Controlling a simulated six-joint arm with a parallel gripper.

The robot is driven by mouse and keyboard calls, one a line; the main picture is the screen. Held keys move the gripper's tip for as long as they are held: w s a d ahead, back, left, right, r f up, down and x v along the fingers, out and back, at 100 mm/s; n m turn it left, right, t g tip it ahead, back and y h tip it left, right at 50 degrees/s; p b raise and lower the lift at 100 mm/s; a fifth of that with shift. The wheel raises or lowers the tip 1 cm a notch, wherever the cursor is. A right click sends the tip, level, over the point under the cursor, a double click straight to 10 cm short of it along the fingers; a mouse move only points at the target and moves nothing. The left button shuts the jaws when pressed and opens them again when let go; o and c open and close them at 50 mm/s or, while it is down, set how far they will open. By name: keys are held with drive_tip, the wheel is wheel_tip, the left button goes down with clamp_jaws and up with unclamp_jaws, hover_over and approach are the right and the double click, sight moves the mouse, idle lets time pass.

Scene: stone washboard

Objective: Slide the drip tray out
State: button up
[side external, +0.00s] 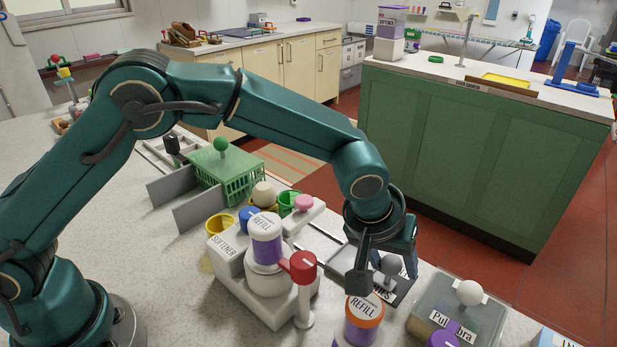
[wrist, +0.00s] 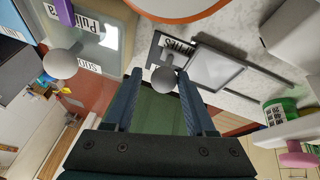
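A shallow grey tray (wrist: 214,68), which looks like the drip tray, lies between dark rails on the worktop. A dark plate with a partly hidden white label (wrist: 177,46) and a grey ball knob (wrist: 163,79) is at its end. The knob also shows in the side view (side external: 390,265). My gripper (wrist: 158,80) is open, pointing down over this end. Its fingers (side external: 386,272) stand on either side of the knob, with a gap visible at least on the left. Contact with the right finger cannot be told. My gripper hides part of the tray in the side view.
A white softener dispenser (side external: 225,262) with a red-topped lever (side external: 303,268) stands left of my gripper. An orange-rimmed refill jar (side external: 363,318) is close in front. A clear-lidded box with a white knob (side external: 470,293) is at right. A green basket (side external: 228,172) stands behind.

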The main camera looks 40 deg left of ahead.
drive_tip(key=shift+v, duration=2.6)
